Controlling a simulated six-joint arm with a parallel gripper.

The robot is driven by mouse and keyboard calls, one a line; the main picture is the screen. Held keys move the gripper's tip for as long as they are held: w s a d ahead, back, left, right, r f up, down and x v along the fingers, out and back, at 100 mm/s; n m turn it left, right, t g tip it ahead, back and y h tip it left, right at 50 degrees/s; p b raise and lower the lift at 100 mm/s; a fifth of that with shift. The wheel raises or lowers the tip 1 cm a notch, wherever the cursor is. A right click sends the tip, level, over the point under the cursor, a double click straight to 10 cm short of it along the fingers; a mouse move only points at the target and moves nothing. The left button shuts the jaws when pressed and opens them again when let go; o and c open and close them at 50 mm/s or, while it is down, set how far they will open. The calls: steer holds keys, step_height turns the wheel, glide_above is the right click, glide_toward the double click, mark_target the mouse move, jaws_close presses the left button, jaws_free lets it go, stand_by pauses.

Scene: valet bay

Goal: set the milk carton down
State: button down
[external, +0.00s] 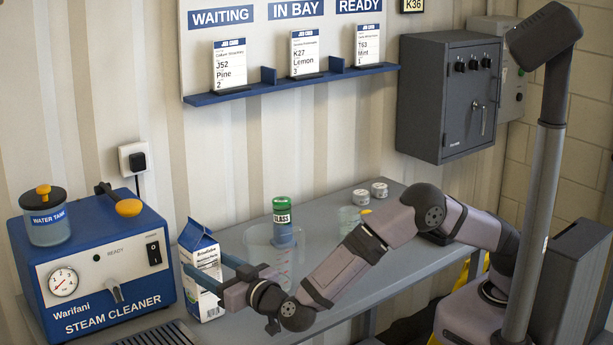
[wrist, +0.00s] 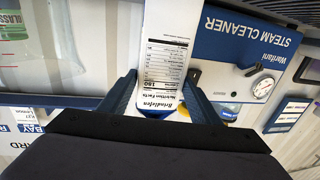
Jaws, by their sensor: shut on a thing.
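The milk carton (external: 207,262) is white with a blue gabled top. It is upright at the right side of the blue steam cleaner, over the grey bench. My gripper (external: 204,264) reaches in from the right, its two blue fingers on either side of the carton's upper part, shut on it. In the wrist view the carton's nutrition panel (wrist: 163,70) shows between the fingers (wrist: 160,92). I cannot tell whether the carton's base touches the bench.
The steam cleaner (external: 100,262) stands close on the left, with a dark grate (external: 165,336) in front. A clear jug (external: 262,262) with a green-capped can (external: 282,222) stands right of the carton. Two small tins (external: 370,192) sit farther back.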

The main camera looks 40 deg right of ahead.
steer(key=shift+r, duration=0.2)
steer(key=c, duration=0.6)
jaws_free()
steer(key=shift+f, duration=0.2)
steer(key=shift+s, duration=0.1)
steer(key=s+b, duration=0.1)
steer(key=s, duration=0.3)
steer(key=s+d+b, duration=0.1)
steer(key=s, duration=0.3)
steer(key=s+d, duration=0.1)
steer(key=s, duration=0.2)
steer(key=shift+s+b, duration=0.4)
